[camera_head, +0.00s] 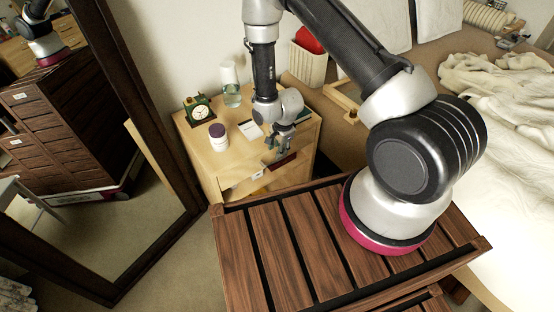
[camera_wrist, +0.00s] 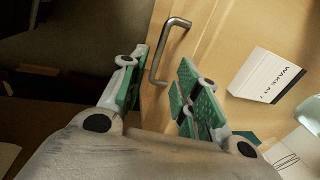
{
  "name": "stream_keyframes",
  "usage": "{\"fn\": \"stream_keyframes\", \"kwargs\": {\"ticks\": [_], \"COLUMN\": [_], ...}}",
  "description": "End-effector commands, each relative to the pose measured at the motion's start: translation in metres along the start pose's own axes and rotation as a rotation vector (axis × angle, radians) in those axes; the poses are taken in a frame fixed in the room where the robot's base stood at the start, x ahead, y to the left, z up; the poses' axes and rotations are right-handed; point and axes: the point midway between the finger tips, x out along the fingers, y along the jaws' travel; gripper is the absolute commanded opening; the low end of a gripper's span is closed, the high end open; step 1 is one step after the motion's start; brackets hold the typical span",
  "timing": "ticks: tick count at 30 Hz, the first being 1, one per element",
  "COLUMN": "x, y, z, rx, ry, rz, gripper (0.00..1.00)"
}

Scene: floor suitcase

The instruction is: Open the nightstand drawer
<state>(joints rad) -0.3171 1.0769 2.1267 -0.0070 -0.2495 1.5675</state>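The light-wood nightstand (camera_head: 213,162) stands beyond the brown slatted top in the head view. In the wrist view its drawer front (camera_wrist: 203,22) carries a grey metal bar handle (camera_wrist: 170,45). The drawer front looks flush with the nightstand top, so the drawer appears closed. My gripper (camera_head: 277,147) is at the nightstand's front edge. In the wrist view my gripper (camera_wrist: 160,82) is open, with one green-padded finger on each side of the handle's near end. Gaps show between the fingers and the handle. In the head view the handle is hidden or too small to make out.
An alarm clock (camera_head: 199,112), a purple-lidded jar (camera_head: 218,138) and a glass (camera_head: 232,97) stand on the nightstand. A white card (camera_wrist: 268,75) lies there too. An open shelf with items shows below. A mirror (camera_head: 150,120) stands left, a bed (camera_head: 510,130) right.

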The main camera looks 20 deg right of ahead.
Motion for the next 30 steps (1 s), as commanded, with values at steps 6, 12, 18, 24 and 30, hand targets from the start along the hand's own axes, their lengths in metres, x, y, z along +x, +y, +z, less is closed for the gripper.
{"fn": "stream_keyframes", "kwargs": {"ticks": [6,12,18,24,30], "x": [0.033,0.063,0.074,0.074,0.074], "y": [0.001,0.002,0.002,0.001,0.001], "z": [0.000,0.000,0.000,0.000,0.000], "rx": [0.003,0.002,0.001,0.001,0.001], "ry": [0.000,0.000,0.000,0.000,0.000], "rz": [0.004,0.005,0.004,0.004,0.004], "gripper": [0.32,0.32,0.32,0.32,0.00]}}
